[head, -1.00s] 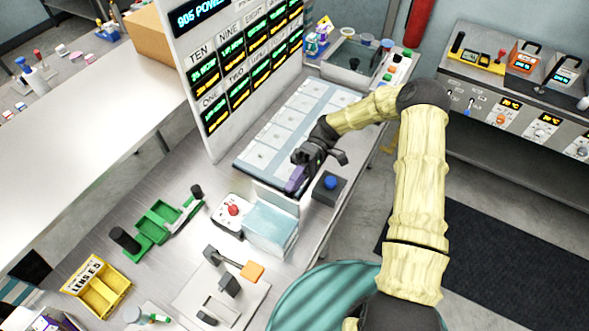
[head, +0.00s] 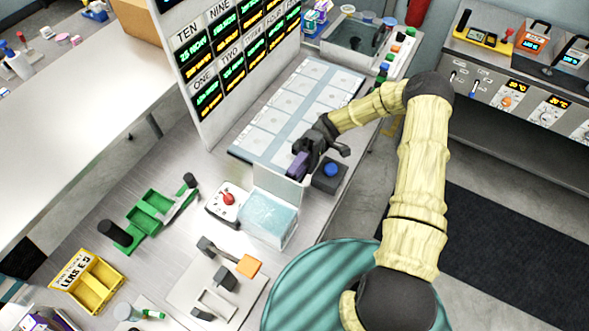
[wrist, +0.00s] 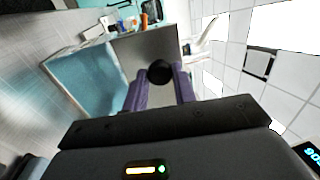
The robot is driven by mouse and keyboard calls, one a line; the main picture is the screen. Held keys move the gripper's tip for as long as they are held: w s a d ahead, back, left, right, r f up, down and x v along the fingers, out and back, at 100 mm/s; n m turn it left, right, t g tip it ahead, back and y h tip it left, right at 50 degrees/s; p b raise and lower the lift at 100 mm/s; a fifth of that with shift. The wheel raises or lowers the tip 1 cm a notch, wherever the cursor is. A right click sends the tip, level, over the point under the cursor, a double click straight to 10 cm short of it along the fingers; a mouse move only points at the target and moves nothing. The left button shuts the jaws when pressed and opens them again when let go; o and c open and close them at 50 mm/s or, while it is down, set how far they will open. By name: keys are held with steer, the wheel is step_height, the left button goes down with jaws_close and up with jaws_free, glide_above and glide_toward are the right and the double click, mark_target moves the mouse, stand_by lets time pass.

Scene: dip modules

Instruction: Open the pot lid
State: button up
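The pot is a pale blue, see-through box (head: 268,220) on the bench in the head view. It also shows at the left of the wrist view (wrist: 85,85). Its pale lid (head: 279,186) stands raised, roughly upright, along the far edge of the box, so the top is open. In the wrist view the lid is a grey panel (wrist: 140,48) with a round black knob (wrist: 160,72). My gripper (head: 299,168) is behind the lid. Its purple fingers (wrist: 162,78) lie on either side of the knob and appear shut on it; the exact contact is hard to see.
A dark block with a blue button (head: 330,170) stands close to the right of my gripper. A white box with a red button (head: 228,198) is left of the pot. A gridded panel (head: 285,125) and an upright display board (head: 225,65) stand behind.

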steer(key=o, duration=0.4)
steer(key=b+v, duration=0.5)
steer(key=v, duration=0.7)
steer(key=shift+d+r+b, duration=0.1)
steer(key=shift+b, duration=0.2)
